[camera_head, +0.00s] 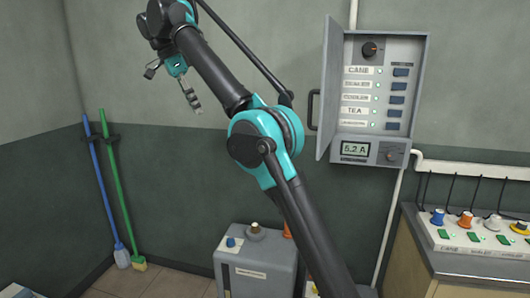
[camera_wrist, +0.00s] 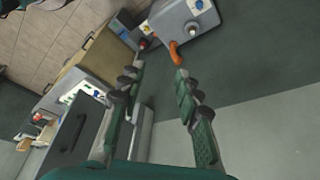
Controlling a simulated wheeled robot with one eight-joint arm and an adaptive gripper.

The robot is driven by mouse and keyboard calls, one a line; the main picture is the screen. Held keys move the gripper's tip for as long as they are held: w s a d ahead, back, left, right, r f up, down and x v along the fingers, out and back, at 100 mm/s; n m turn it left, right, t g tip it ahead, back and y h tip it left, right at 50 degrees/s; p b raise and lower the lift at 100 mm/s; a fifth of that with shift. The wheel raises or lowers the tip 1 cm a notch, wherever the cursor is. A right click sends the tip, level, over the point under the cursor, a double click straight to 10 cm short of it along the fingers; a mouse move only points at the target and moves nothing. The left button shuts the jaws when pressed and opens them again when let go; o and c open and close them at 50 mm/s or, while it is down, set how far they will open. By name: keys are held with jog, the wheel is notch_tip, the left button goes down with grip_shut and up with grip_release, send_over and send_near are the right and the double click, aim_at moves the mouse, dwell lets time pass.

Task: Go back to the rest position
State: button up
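My gripper (camera_head: 172,83) is held high at the upper left in the head view, at the end of my raised, bent arm. It is in the air, apart from the wall and the furniture. In the wrist view the two fingers of my gripper (camera_wrist: 158,85) stand well apart with nothing between them.
A control box (camera_head: 383,90) with an open door hangs on the wall right of my arm. A grey cabinet (camera_head: 262,270) stands low behind my arm. A power strip (camera_head: 478,236) with plugs lies on the right counter. A blue broom (camera_head: 104,190) and green broom (camera_head: 121,200) lean left.

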jog(key=w+d+f+n+y, duration=0.1)
jog(key=w+d+f+n, duration=0.15)
jog(key=d+f, duration=0.5)
jog(key=w+d+f+n+y, duration=0.1)
jog(key=w+d+f+n, duration=0.15)
jog(key=d+f, duration=0.55)
jog(key=s+d+f+n+y, duration=0.1)
jog(key=s+d+f+n, duration=0.1)
jog(key=s+d+f, duration=0.35)
jog(key=s+d+f+n, duration=0.1)
jog(key=s+d+f, duration=0.1)
jog(key=d+f, duration=0.65)
jog(key=s+d+f+n, duration=0.1)
jog(key=s+d+f, duration=0.2)
jog(key=s+f, duration=0.3)
jog(key=s+d+f+n+t, duration=0.1)
jog(key=s+d+f+n, duration=0.1)
jog(key=s+d+f, duration=0.2)
jog(key=s+d+f+n+t+y, duration=0.1)
jog(key=s+d+f, duration=0.3)
jog(key=s+f, duration=0.4)
jog(key=shift+s+d+f+n, duration=0.15)
jog(key=shift+s+f+n, duration=0.15)
jog(key=shift+s, duration=0.75)
